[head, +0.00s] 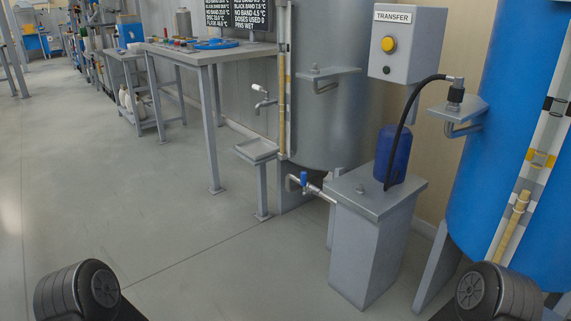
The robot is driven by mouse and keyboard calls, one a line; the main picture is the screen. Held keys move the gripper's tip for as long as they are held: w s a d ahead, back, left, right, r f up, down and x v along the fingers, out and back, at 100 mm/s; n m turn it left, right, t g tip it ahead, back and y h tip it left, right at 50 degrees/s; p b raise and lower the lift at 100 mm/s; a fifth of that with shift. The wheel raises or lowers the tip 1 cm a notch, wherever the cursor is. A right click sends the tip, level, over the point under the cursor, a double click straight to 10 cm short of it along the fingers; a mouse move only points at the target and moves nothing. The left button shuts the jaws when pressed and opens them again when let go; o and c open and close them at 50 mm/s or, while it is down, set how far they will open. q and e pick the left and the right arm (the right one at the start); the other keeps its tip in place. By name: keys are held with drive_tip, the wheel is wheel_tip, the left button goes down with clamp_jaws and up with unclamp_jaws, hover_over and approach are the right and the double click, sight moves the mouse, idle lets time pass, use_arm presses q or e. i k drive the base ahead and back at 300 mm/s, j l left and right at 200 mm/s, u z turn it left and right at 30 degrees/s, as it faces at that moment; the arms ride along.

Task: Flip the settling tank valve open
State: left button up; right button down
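A grey metal tank (335,120) stands right of centre; it may be the settling tank, but I see no label naming it. A small valve with a blue handle (304,180) sits on a pipe low on this tank, between it and a grey pedestal (375,205). The blue handle looks roughly upright, across the pipe. A tap with a pale handle (262,97) sticks out from the tank's left side, higher up. Neither of my grippers is in view; only dark rounded parts of my arms show at the bottom corners, far from the valve.
A blue pump-like cylinder (391,155) with a black hose stands on the pedestal. A TRANSFER box (409,45) with a yellow button hangs above. A blue tank (510,150) stands at right. A small stand (256,151) and workbench (205,54) are left. The floor in front is clear.

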sight(303, 174)
drive_tip(key=i+j, duration=0.3)
drive_tip(key=i, duration=0.15)
drive_tip(key=i+j, duration=0.25)
drive_tip(key=i, duration=0.2)
drive_tip(key=i+j+u, duration=0.1)
drive_tip(key=i+j, duration=0.2)
drive_tip(key=i, duration=0.15)
drive_tip(key=i+j, duration=0.25)
drive_tip(key=i, duration=0.2)
drive_tip(key=i+j, duration=0.25)
drive_tip(key=i, duration=0.2)
drive_tip(key=u, duration=0.05)
